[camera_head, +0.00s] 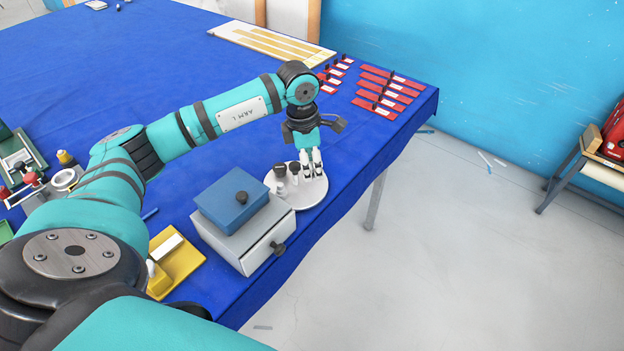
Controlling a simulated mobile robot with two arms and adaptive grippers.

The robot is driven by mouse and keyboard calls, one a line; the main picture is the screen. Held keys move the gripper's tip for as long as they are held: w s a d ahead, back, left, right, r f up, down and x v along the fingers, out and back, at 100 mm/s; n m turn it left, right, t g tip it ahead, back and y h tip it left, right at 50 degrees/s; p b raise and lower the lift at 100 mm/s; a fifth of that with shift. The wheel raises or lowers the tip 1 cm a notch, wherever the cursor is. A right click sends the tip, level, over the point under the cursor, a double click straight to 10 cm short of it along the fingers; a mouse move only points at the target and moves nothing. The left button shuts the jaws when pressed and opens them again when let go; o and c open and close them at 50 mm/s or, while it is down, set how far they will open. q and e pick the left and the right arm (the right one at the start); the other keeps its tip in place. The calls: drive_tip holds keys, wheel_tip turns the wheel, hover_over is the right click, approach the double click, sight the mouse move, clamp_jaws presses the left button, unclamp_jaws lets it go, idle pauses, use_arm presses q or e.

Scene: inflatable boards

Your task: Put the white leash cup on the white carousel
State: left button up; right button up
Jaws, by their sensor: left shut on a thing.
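The white carousel (312,196) is a round white disc near the table's right edge, behind the grey box. Small white pieces with dark tops (281,172) stand on its left and middle part. My left gripper (312,172) points down over the right part of the carousel. Its fingers are shut on a small pale thing, which looks to be the white leash cup; the fingers mostly hide it. I cannot tell whether it touches the disc. My right gripper is not in view.
A grey box with a knobbed drawer (240,240) bears a blue lidded box (231,200) just in front of the carousel. A yellow tray (178,262) lies left of it. Red strips (385,92) lie at the back right. The blue table's (110,65) far middle is clear.

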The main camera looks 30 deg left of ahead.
sight(313, 193)
use_arm(q)
wheel_tip(313, 193, down, 3)
drive_tip(key=shift+f+p, duration=0.1)
drive_tip(key=shift+p, duration=0.25)
wheel_tip(313, 193, down, 3)
drive_tip(key=shift+p, duration=0.55)
drive_tip(key=shift+f, duration=0.3)
drive_tip(key=shift+f+b, duration=0.3)
drive_tip(key=o, duration=0.8)
drive_tip(key=shift+r, duration=0.15)
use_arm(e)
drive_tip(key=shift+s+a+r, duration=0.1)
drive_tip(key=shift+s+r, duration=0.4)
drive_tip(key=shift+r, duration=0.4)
